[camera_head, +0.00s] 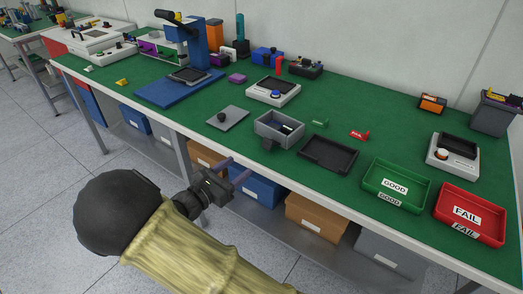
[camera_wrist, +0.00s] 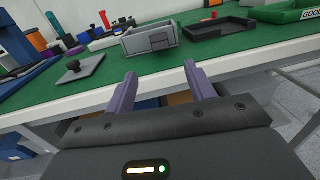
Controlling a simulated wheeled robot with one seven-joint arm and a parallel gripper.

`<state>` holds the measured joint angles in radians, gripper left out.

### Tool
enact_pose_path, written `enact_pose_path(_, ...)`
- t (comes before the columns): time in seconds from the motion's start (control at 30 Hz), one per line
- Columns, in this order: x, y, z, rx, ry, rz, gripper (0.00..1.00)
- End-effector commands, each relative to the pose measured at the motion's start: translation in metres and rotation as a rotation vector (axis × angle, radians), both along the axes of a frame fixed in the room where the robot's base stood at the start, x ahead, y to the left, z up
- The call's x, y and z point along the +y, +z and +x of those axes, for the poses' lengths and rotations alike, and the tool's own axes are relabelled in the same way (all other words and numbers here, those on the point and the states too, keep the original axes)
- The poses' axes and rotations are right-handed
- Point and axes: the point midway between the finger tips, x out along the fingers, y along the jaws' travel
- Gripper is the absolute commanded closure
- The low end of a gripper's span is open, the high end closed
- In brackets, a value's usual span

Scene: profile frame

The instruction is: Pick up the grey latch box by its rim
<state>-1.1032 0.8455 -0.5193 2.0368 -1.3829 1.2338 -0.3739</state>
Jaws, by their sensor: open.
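My gripper (camera_head: 237,172) is in front of the table edge, to the lower left of the box. In the wrist view its two purple fingers (camera_wrist: 160,88) are wide apart with nothing between them. The gripper is apart from the box.
A grey plate with a black knob (camera_head: 227,117) lies left of the box. A black tray (camera_head: 329,154) lies right of it, then the green GOOD tray (camera_head: 397,201) and red FAIL tray (camera_head: 469,228). The white table edge (camera_head: 205,137) lies between my gripper and the box.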

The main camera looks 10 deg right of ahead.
Motion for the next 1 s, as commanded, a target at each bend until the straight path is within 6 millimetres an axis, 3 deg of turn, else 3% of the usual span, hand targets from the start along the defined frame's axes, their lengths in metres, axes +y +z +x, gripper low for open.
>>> enact_pose_path(0.6, -0.081, -0.001, 0.066, -0.001, -0.002, 0.002, 0.45)
enact_pose_path(1.0, -0.089, 0.000, 0.072, 0.001, 0.000, 0.001, 0.45)
